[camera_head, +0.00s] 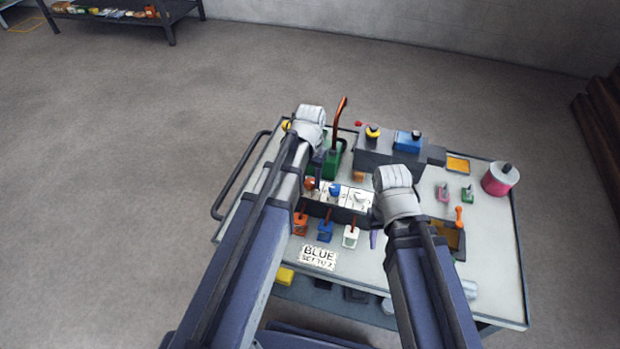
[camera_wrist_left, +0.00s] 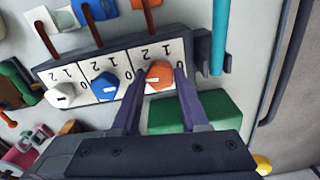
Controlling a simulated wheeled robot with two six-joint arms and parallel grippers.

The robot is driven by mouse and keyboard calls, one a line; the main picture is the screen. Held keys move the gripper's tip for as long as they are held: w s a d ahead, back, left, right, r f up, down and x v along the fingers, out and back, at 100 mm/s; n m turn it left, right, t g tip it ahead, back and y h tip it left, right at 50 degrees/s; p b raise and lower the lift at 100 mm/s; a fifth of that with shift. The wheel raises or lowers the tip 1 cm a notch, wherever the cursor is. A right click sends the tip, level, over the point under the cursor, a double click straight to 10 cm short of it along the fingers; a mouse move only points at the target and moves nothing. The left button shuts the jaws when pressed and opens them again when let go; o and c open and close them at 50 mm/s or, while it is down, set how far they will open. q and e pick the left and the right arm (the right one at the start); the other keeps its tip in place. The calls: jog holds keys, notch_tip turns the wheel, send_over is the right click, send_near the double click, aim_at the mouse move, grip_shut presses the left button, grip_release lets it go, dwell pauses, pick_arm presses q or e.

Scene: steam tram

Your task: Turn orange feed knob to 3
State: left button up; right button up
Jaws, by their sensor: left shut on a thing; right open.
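The orange feed knob (camera_head: 310,184) sits at the left end of a white-faced dial panel (camera_head: 350,198) on the cart. In the left wrist view the knob (camera_wrist_left: 159,75) lies between the fingertips of my left gripper (camera_wrist_left: 160,92), which is shut on it. Digits 0, 1 and 2 show around it, upside down in that view; a 3 cannot be made out. A pale mark shows on the knob's left side there. A blue knob (camera_wrist_left: 106,86) and a white knob (camera_wrist_left: 60,95) are beside it. My right gripper (camera_head: 376,232) is open and empty at the panel's right end.
A green block with an orange lever (camera_head: 338,125) stands behind the panel. A grey box (camera_head: 385,153) and a pink drum (camera_head: 499,179) are further right.

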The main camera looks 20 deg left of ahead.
aim_at(310, 182)
pick_arm(q)
grip_shut()
jog(key=shift+n, duration=0.8)
jog(key=o, duration=0.9)
grip_release()
notch_tip(310, 182, up, 8)
jog(key=p, duration=0.8)
jog(key=shift+f, duration=0.1)
